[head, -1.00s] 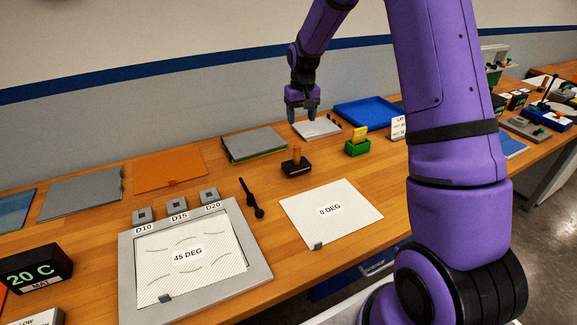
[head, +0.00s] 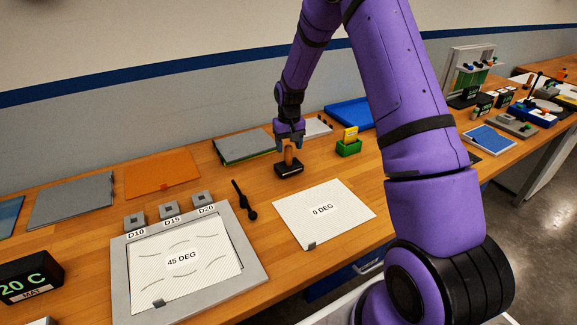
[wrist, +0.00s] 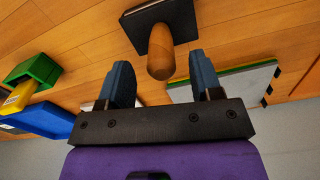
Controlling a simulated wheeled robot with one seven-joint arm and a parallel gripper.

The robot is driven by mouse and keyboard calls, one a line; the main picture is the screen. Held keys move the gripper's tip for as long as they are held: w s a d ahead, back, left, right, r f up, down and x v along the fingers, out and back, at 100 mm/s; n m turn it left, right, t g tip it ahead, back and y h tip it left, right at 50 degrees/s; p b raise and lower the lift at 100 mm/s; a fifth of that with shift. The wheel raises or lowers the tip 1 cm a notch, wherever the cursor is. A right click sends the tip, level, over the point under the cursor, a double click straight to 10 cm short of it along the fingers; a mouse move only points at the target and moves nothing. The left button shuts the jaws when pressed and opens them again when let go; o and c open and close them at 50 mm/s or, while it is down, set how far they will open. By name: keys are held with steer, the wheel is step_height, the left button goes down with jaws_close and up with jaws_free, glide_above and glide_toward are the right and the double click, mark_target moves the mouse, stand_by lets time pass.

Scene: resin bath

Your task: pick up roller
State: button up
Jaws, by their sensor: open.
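A wooden handle (head: 289,155) stands upright on a black block (head: 288,169) on the bench; I take it for the roller, though no roller part shows. In the wrist view the handle (wrist: 161,56) rises from the black block (wrist: 160,24). My gripper (head: 290,142) is above it, pointing down, with its fingers open. In the wrist view my gripper (wrist: 161,80) has one blue finger on each side of the handle's end in the picture. A gap shows on both sides; I see no grip on it.
A green box (head: 348,148) with a yellow card and a blue tray (head: 350,113) stand to the right. Grey-green sheets (head: 243,147) lie to the left. A black tool (head: 243,199) lies nearer, beside the 45 DEG frame (head: 125,255). The 0 DEG sheet (head: 323,213) is in front.

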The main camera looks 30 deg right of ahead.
mark_target(289, 152)
step_height(289, 152, down, 3)
steer(key=shift+s+a+f, duration=0.1)
steer(key=shift+f, duration=0.1)
jaws_close()
steer(key=shift+r, duration=0.2)
steer(key=shift+r, duration=0.6)
step_height(289, 152, up, 2)
steer(key=shift+r, duration=0.1)
steer(key=s+a+r, duration=0.1)
steer(key=s+a, duration=0.1)
steer(key=s, duration=1.4)
steer(key=shift+r, duration=0.15)
